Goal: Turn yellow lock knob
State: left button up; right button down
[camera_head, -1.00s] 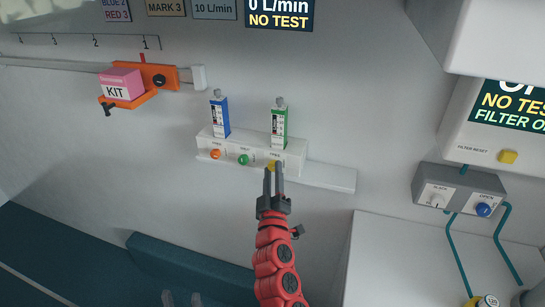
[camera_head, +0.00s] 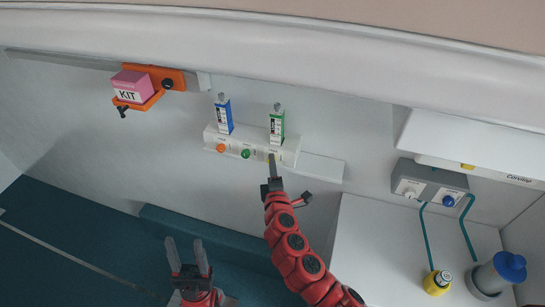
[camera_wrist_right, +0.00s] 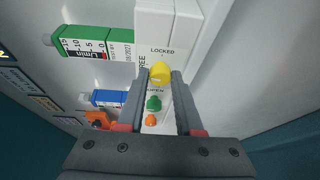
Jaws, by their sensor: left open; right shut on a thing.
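The yellow lock knob (camera_wrist_right: 160,72) is on a white strip, with "LOCKED" printed beside it and other labels partly hidden. My right gripper (camera_wrist_right: 160,85) has its fingers on both sides of the knob and is shut on it. In the head view the right gripper (camera_head: 272,166) reaches up to the right end of the white panel (camera_head: 288,158), mostly covering the knob. My left gripper (camera_head: 188,252) is open and empty, low in the head view, away from the panel.
Green (camera_head: 246,153) and orange (camera_head: 220,148) knobs sit left of the yellow one. Blue (camera_head: 224,115) and green (camera_head: 277,124) gauges stand above. A pink kit box (camera_head: 131,86) is at upper left. A grey knob box (camera_head: 431,183) and hoses are at right.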

jog(key=shift+n+g+p, duration=0.3)
jog(key=shift+n+p, duration=0.4)
jog(key=shift+p, duration=0.1)
jog(key=c, duration=0.6)
grip_release()
jog(key=s+b, duration=0.1)
jog(key=s, duration=0.4)
jog(key=s+r+b, duration=0.1)
jog(key=s, duration=0.5)
jog(key=s+d+r+b, duration=0.1)
jog(key=s, duration=0.5)
jog(key=shift+s+d, duration=0.1)
jog(key=shift+s, duration=0.05)
